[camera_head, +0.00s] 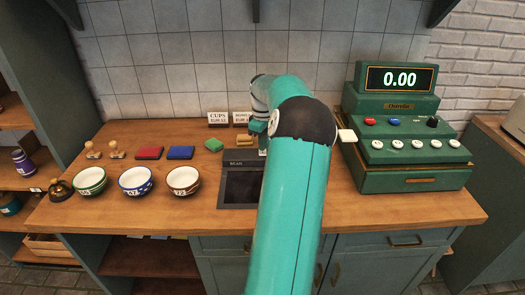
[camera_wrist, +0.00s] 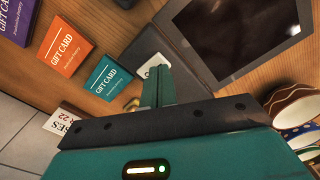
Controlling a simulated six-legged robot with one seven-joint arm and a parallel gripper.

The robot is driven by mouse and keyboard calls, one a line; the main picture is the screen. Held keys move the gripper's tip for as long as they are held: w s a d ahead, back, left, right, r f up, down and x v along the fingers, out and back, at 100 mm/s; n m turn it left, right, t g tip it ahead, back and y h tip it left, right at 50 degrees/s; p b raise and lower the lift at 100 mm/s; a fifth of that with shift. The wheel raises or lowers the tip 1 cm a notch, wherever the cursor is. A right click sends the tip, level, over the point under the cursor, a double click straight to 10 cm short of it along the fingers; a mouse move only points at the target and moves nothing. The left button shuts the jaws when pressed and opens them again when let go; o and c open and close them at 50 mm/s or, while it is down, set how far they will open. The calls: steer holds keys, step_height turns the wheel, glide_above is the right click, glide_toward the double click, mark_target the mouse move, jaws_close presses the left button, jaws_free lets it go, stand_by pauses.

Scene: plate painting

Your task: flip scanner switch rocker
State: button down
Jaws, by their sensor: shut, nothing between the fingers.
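The scanner, a dark flat panel with a small label (camera_head: 240,188), lies on the wooden counter, partly behind my arm. It also shows in the wrist view as a dark glossy screen in a grey frame (camera_wrist: 240,35). My gripper (camera_wrist: 160,78) is shut and empty, with its fingertips just beside the panel's edge and over a small pale plate (camera_wrist: 152,66) with dark marks. In the head view my gripper (camera_head: 262,148) is at the panel's back edge. I cannot make out the rocker; the fingers cover part of the pale plate.
Orange (camera_wrist: 66,48) and teal (camera_wrist: 108,76) gift cards stand near my gripper. Bowls (camera_head: 184,181), stamps and ink pads (camera_head: 149,153) are left of the panel, with price signs (camera_head: 217,118) behind. A green cash register (camera_head: 405,140) stands right. The counter's front right is clear.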

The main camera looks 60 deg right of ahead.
steer(key=shift+f, duration=1.05)
stand_by(0.5)
steer(key=shift+r, duration=3.55)
